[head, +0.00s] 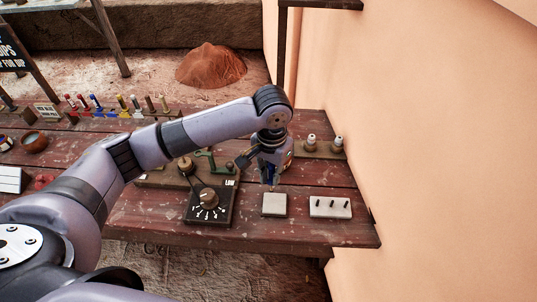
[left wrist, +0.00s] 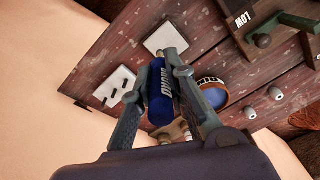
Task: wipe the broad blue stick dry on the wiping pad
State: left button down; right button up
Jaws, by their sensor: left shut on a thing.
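My left gripper (head: 271,168) is shut on the broad blue stick (left wrist: 160,95), which has pale lettering on its side. In the left wrist view the stick sits between the two fingers of the gripper (left wrist: 155,82). In the head view little of the stick (head: 270,181) shows below the fingers. A pale square pad (head: 274,205), which looks like the wiping pad, lies on the table just below and in front of the gripper. The pad also shows in the left wrist view (left wrist: 166,38). The stick appears above the table, apart from the pad. My right gripper is out of view.
A pale block with three dark slots or pegs (head: 330,208) lies right of the pad. A dark dial box (head: 210,204) stands left of it. Two white knobs (head: 311,141) stand behind. A wall (head: 430,150) closes the right side.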

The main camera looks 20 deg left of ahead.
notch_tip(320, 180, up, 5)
jog(key=p, duration=0.4)
pick_arm(q)
jog(key=w+f+b, duration=0.1)
jog(key=f+b, duration=0.1)
jog(key=f, duration=0.1)
jog(key=w+f+m+b, duration=0.1)
jog(key=f+b, duration=0.2)
jog(key=f, duration=0.1)
jog(key=w+f+m+b, duration=0.1)
jog(key=f+b, duration=0.2)
jog(key=f, duration=0.1)
jog(key=shift+w+f, duration=0.15)
jog(key=shift+w, duration=0.05)
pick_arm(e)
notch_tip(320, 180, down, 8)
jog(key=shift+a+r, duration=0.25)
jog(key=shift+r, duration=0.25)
pick_arm(q)
jog(key=shift+p, duration=0.5)
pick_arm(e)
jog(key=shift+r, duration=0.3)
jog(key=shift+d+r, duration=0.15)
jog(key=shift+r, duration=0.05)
pick_arm(q)
jog(key=shift+p, duration=0.55)
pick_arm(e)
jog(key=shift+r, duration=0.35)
